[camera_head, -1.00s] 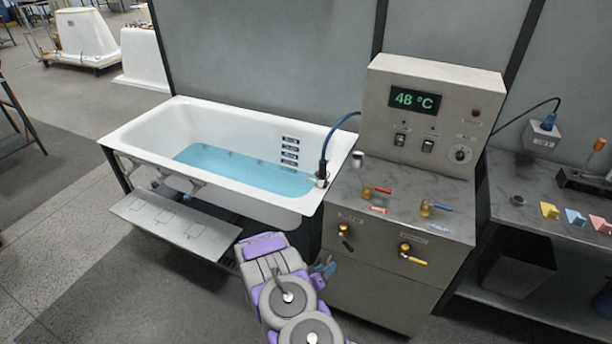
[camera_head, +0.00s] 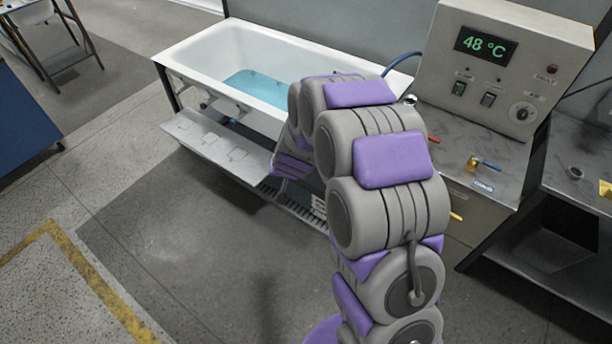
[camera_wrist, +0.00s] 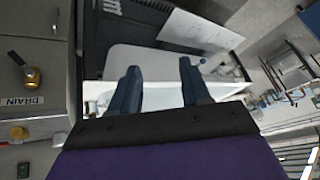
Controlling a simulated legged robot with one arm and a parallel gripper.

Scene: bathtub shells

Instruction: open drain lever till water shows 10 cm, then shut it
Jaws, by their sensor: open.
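The white bathtub (camera_head: 215,45) holds blue water (camera_head: 255,86) in the head view. My arm covers its right end, where the depth marks are, so the level cannot be read. In the wrist view the drain lever (camera_wrist: 16,60) is a dark handle on a brass valve (camera_wrist: 33,77), beside a DRAIN label (camera_wrist: 22,101) at the left edge. My gripper (camera_wrist: 160,72) is open and empty, with two dark blue fingers apart, over the tub side. The drain lever is well to the left of the fingers, not touched.
The console display (camera_head: 481,46) reads 48 °C. A blue-handled tap (camera_head: 487,165) is on the console top, and a yellow handle (camera_head: 456,217) shows on its front. A pale tray (camera_head: 215,140) sticks out along the tub's front. The floor (camera_head: 170,240) before it is clear.

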